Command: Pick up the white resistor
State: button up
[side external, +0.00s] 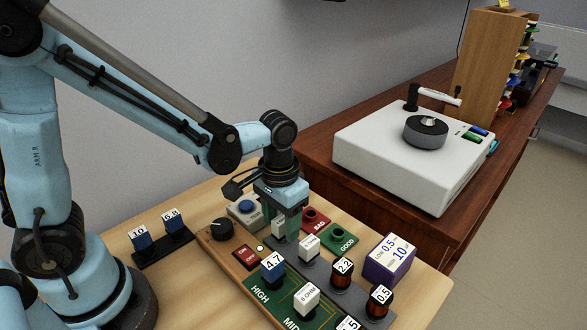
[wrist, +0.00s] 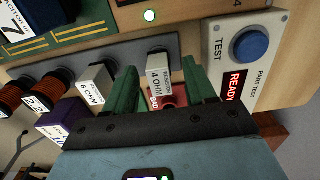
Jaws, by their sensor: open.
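A white resistor marked 4 OHM (wrist: 159,72) stands upright on a grey strip (wrist: 110,68). My gripper (wrist: 159,66) is open, with a green finger on either side of this block and small gaps showing between block and fingers. In the side view my gripper (side external: 286,226) points down over the strip, and the 4 OHM block (side external: 278,228) is mostly hidden by it. A second white block marked 6 OHM (wrist: 95,84) stands beside the left finger; it also shows in the side view (side external: 309,247). A third white block, 8 OHM (side external: 306,298), sits on the green board.
Dark-red coils marked 2.2 (side external: 342,272) and 0.5 (side external: 379,300) stand further along the strip. A blue part marked 4.7 (side external: 273,266) is on the green board. Red BAD (side external: 315,219) and green GOOD (side external: 340,238) bins and a purple box (side external: 390,258) lie close by. The tester display reads READY (wrist: 235,85).

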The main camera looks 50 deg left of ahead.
jog(key=shift+f, duration=0.15)
jog(key=c, duration=1)
